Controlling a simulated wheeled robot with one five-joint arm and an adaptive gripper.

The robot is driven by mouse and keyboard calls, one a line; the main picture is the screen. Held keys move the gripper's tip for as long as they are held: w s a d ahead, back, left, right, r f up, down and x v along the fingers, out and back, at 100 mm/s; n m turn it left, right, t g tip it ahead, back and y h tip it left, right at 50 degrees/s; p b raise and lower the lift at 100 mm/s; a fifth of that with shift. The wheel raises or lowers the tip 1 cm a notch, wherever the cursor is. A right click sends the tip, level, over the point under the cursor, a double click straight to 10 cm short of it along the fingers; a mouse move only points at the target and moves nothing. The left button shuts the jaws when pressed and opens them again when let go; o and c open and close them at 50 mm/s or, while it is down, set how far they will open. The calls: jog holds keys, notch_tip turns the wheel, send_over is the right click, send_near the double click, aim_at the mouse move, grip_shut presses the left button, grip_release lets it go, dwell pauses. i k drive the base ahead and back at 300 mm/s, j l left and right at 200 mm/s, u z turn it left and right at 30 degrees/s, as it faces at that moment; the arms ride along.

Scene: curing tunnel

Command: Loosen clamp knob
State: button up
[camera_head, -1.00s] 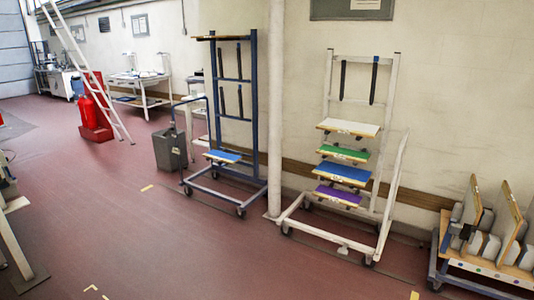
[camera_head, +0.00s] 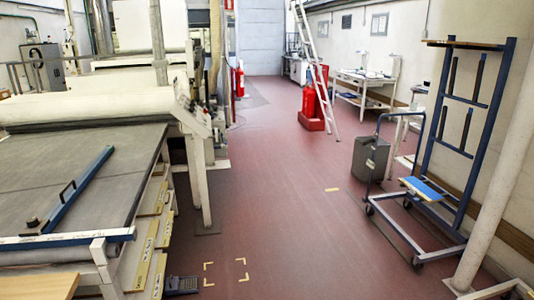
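A small dark knob-like piece (camera_head: 32,223) sits at the near left end of a blue bar (camera_head: 82,187). The bar lies slantwise on the grey bed of the machine (camera_head: 95,150) at the left and has a dark handle on its side. I cannot tell whether this piece is the clamp knob, or whether it is tight or loose. My gripper is not in view.
Yellow corner marks (camera_head: 225,270) lie on the red floor beside a black pedal (camera_head: 181,285). A blue trolley (camera_head: 455,150) stands at the right near a grey bin (camera_head: 370,158). A ladder (camera_head: 314,65) and red extinguisher (camera_head: 309,95) are farther back. The middle aisle is clear.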

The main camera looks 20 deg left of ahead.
aim_at(32, 222)
jog(key=i+j+u, duration=0.25)
jog(key=i+u, duration=0.7)
jog(key=i, duration=0.15)
jog(key=i+l+u, duration=0.15)
jog(key=i+u, duration=0.3)
jog(key=i, duration=0.15)
jog(key=i+u, duration=0.3)
jog(key=u, duration=0.15)
jog(key=i+u, duration=0.3)
jog(key=u, duration=0.15)
jog(key=i+l+u, duration=0.15)
jog(key=i+u, duration=0.15)
jog(key=u, duration=0.15)
jog(key=i+l+u, duration=0.2)
jog(key=u, duration=0.25)
jog(key=i+l+u, duration=0.15)
jog(key=u, duration=0.25)
jog(key=i+l+u, duration=0.25)
jog(key=u, duration=0.15)
jog(key=i+l+u, duration=0.4)
jog(key=k+j, duration=0.05)
jog(key=j, duration=0.05)
